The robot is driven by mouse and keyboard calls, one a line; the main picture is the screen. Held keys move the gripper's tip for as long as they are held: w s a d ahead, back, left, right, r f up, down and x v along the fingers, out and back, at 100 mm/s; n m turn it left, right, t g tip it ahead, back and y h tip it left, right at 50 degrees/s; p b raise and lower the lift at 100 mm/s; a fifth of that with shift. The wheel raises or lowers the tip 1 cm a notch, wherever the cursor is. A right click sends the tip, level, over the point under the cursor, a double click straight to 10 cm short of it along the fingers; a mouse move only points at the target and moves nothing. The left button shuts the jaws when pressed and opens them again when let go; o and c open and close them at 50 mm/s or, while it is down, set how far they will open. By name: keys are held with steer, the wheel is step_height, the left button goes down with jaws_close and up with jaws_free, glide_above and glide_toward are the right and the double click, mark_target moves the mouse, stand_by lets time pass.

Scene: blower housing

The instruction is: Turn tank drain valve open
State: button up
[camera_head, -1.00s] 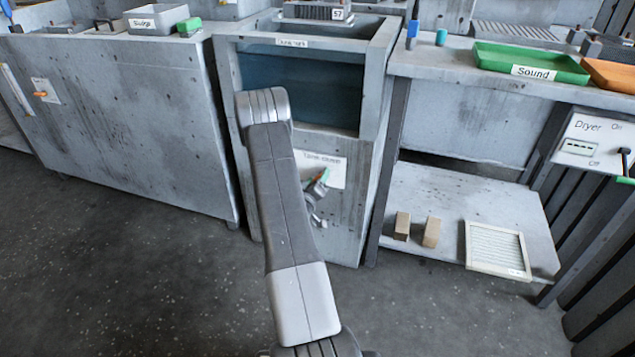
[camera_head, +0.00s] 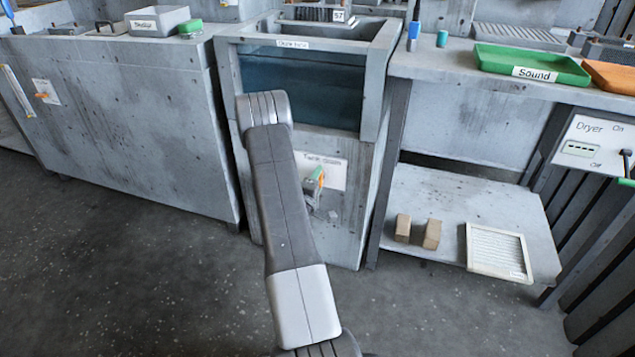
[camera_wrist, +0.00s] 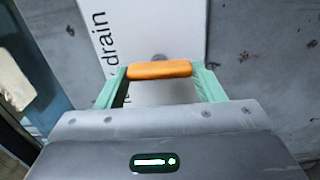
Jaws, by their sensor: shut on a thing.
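The tank drain valve has an orange handle (camera_wrist: 159,69), seen close up in the wrist view in front of a white label reading "drain" (camera_wrist: 108,45). My gripper (camera_wrist: 160,72) has its two green fingers at either end of the handle, shut on it. In the head view my arm hides most of the valve. A small orange and green patch where my gripper (camera_head: 318,175) meets the handle shows at the arm's right edge, by the white label (camera_head: 334,172) on the tank front. The dunk tank (camera_head: 355,200) stands behind the arm.
A shelf (camera_head: 460,195) to the right holds small wooden blocks (camera_head: 432,234) and a white framed filter (camera_head: 497,250). A dryer panel (camera_head: 595,145) with a lever is at the far right. The floor in front is clear.

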steer(key=shift+n, duration=0.3)
steer(key=o, duration=1)
steer(key=p+v, duration=0.2)
steer(key=v, duration=1.2)
steer(key=shift+p, duration=0.3)
steer(key=shift+w, duration=0.1)
steer(key=b+x, duration=0.2)
steer(key=x, duration=1.2)
steer(key=shift+b, duration=0.3)
